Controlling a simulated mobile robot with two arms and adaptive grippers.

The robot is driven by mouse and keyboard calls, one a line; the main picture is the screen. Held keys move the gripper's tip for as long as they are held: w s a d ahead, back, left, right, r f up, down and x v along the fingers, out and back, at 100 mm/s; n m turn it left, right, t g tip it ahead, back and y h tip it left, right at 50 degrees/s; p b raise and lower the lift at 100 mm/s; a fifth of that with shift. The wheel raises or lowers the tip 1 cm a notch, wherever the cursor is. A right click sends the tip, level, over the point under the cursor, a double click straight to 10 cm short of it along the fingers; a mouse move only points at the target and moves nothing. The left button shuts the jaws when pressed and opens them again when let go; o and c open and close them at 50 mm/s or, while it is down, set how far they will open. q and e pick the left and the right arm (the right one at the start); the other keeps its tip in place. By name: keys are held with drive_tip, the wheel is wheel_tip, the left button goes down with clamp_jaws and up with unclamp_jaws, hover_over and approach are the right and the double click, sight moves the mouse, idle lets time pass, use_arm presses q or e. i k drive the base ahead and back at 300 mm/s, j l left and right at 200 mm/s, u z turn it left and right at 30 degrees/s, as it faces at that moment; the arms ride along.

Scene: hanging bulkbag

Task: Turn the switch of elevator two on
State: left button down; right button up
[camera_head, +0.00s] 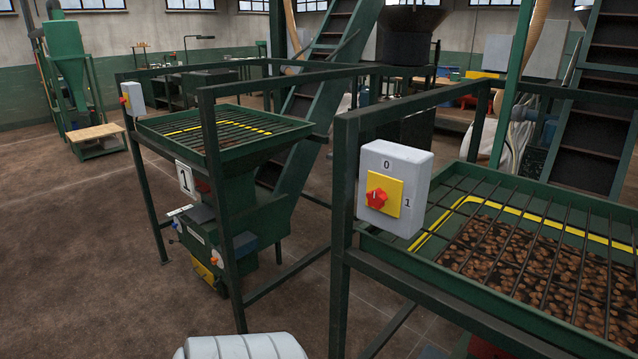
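A light grey switch box (408,165) is fixed to the near post of the dark green frame at right of centre. It has a yellow plate (393,198) with a red rotary knob (376,198). A "0" is printed above the plate and a "1" to its right. The knob's pale mark appears to point up, toward the 0. No number plate for this elevator shows. A similar switch box (134,97) with a red knob is on the farther frame at left, whose hopper bears a "1" sign (185,178). Neither of my grippers is in view.
A green hopper with a bar grate (520,240) over brown beans lies right of the near switch. Frame posts and rails (343,230) surround it. The farther hopper (222,130) stands at left. Open brown floor (80,260) lies at left and front.

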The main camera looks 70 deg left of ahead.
sight(377, 198)
drive_tip(key=u, duration=1.8)
